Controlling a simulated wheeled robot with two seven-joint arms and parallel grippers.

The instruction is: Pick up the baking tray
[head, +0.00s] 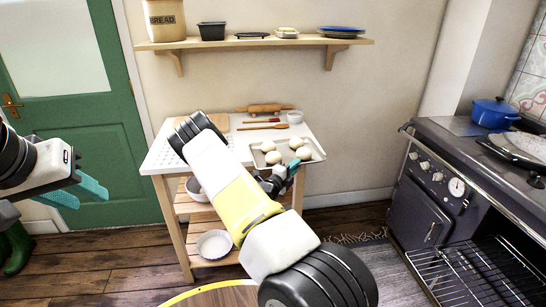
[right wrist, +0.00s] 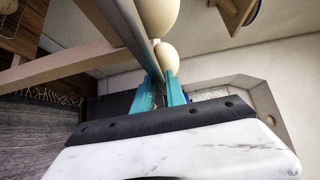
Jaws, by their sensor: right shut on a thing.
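The baking tray (head: 258,158) is a shallow metal tray with several round pale dough balls (head: 273,157) on it. It is at the right end of the small wooden table, and its right part reaches past the table's edge. My right gripper (head: 291,172) is at the tray's near edge, its teal fingers shut on the rim. In the right wrist view the teal fingers (right wrist: 160,92) pinch the tray's edge, with dough balls just beyond. My left gripper (head: 85,190) is at the far left, away from the table, with its teal fingers apart and nothing between them.
A stove (head: 425,190) stands at right with a pulled-out wire rack (head: 470,275). A blue pot (head: 495,112) is on it. Floor lies between table and stove.

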